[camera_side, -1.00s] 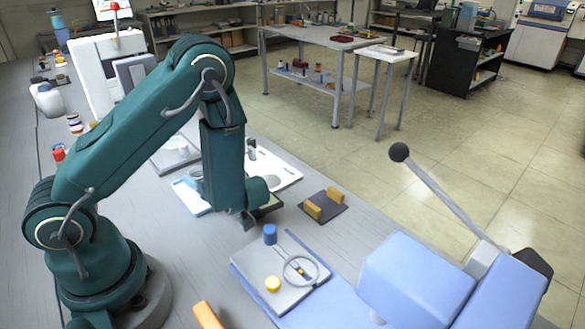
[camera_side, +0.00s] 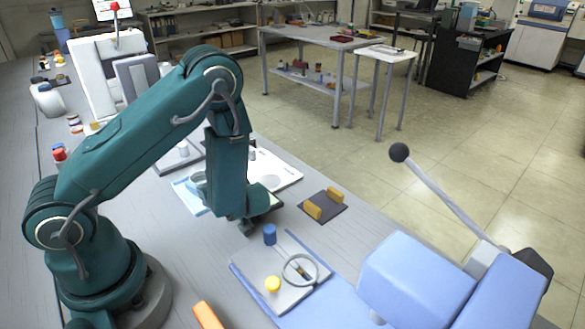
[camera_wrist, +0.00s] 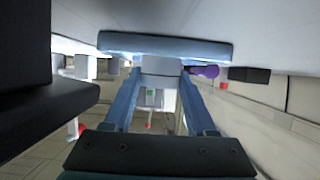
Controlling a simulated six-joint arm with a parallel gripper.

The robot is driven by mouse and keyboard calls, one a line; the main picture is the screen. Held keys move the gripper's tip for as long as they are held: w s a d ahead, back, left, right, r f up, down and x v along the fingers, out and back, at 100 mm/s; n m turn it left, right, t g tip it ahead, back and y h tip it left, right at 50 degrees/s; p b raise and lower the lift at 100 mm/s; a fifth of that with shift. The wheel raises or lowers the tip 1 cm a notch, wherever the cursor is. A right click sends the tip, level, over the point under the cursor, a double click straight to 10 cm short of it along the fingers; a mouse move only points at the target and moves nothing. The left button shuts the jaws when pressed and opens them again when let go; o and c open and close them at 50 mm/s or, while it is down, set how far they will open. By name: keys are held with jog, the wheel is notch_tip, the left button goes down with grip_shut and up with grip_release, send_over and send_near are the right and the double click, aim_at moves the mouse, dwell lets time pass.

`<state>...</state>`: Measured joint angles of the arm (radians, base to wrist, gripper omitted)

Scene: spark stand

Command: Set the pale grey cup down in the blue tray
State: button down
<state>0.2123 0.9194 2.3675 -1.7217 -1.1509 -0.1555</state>
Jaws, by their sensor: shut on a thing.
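The blue tray (camera_side: 187,196) is a flat light-blue piece on the bench, partly hidden behind my arm in the side view. In the wrist view, which looks upside down, it shows as a blue bar (camera_wrist: 165,46) at the top. The pale grey cup (camera_side: 198,178) shows over the tray, just left of my arm's lower link. In the wrist view the cup (camera_wrist: 161,66) is between my fingertips. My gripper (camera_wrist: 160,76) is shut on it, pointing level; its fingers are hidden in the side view. I cannot tell whether the cup touches the tray.
A white panel (camera_side: 281,180) lies behind my arm, and a dark plate with yellow blocks (camera_side: 333,206) lies to its right.

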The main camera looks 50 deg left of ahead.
jog(key=shift+f, duration=0.15)
jog(key=shift+c, duration=0.6)
grip_release()
